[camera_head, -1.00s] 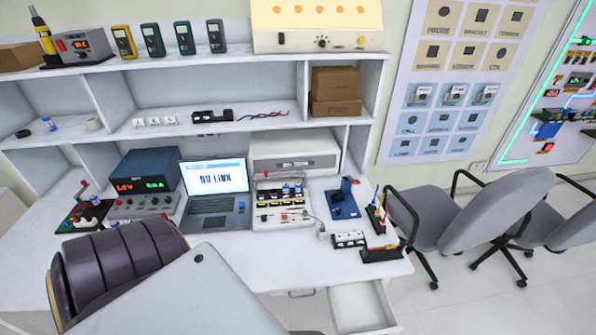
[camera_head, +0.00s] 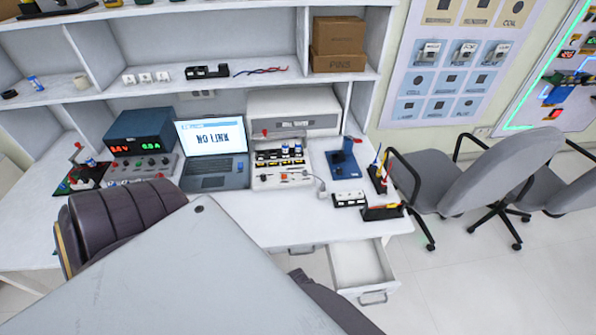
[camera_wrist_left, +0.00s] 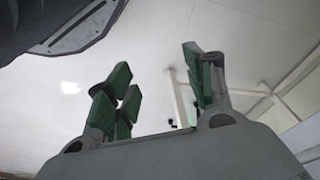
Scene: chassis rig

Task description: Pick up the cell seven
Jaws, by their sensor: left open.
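Small blue-and-white cells stand in a few places in the head view. Two cells (camera_head: 291,149) stand on the white test unit (camera_head: 281,177). One cell (camera_head: 91,162) is by the board at the left of the bench, and a blue-and-white cylinder (camera_head: 36,83) lies on the left shelf. I cannot read a number on any of them, so I cannot tell which is cell seven. My left gripper (camera_wrist_left: 158,65) shows in the left wrist view with its green-padded fingers apart and nothing between them, against ceiling and wall. No gripper shows in the head view.
A blue stand (camera_head: 342,166) and a black-and-white holder (camera_head: 349,200) are to the right. A drawer (camera_head: 362,268) hangs open below. Grey chairs (camera_head: 453,178) stand at the right.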

